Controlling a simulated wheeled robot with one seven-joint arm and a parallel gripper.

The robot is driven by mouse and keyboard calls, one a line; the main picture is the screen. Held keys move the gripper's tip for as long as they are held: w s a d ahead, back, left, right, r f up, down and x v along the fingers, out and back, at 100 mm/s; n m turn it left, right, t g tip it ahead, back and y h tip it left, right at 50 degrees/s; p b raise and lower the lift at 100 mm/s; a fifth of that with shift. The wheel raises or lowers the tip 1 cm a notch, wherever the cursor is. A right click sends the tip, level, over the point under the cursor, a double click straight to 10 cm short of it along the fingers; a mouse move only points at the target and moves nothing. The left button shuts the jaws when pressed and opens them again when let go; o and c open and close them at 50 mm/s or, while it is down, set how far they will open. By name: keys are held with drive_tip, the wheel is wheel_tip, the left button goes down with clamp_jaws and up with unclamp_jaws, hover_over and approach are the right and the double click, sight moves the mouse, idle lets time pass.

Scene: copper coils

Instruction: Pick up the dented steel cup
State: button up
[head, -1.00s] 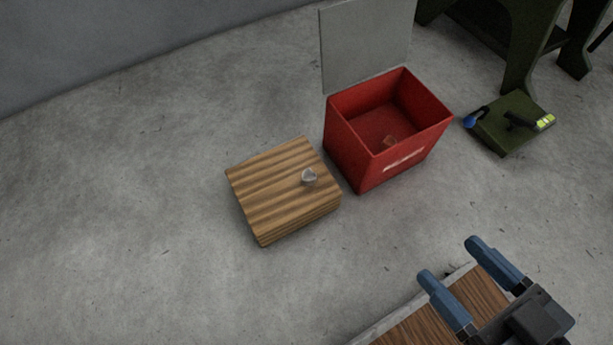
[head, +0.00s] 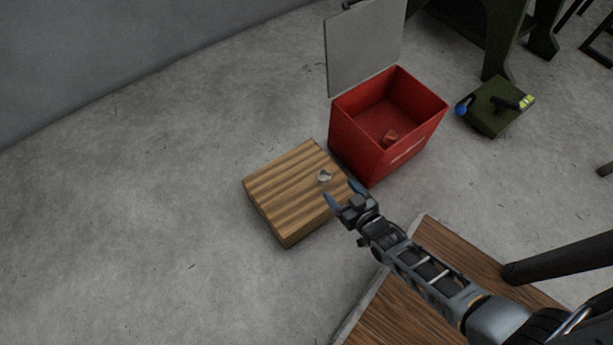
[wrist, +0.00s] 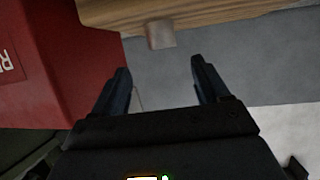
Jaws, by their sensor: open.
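The dented steel cup (head: 324,177) is small and grey. It sits on the striped wooden block (head: 283,194), near the edge facing the red box. In the wrist view the cup (wrist: 161,34) shows at the edge of the wood (wrist: 215,14), ahead of the fingers. My gripper (head: 343,191) is open and empty, with its blue fingers just to the right of the cup in the head view. In the wrist view the cup lies beyond the gap between the fingertips (wrist: 160,70), not between them. No contact with the cup shows.
An open red box (head: 357,152) with a grey lid stands close behind the block, with a small reddish item (head: 390,138) inside. A green board (head: 496,107) with tools lies at the right. A brown wooden surface (head: 440,262) is in front. Floor on the left is clear.

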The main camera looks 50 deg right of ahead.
sight(326, 177)
drive_tip(key=shift+x, duration=1.05)
drive_tip(key=shift+w+d+f+b, duration=0.1)
drive_tip(key=shift+w+f+b, duration=0.25)
drive_tip(key=shift+w, duration=0.2)
drive_tip(key=shift+w+d+f+b, duration=0.1)
drive_tip(key=shift+w+f+b, duration=0.2)
drive_tip(key=shift+w, duration=0.25)
drive_tip(key=b+x, duration=0.2)
drive_tip(key=x, duration=0.3)
drive_tip(key=shift+d+b, duration=0.15)
drive_tip(key=shift+b, duration=0.25)
drive_tip(key=shift+c, duration=0.4)
drive_tip(key=c, duration=1)
drive_tip(key=shift+o, duration=0.2)
drive_tip(key=shift+r, duration=0.1)
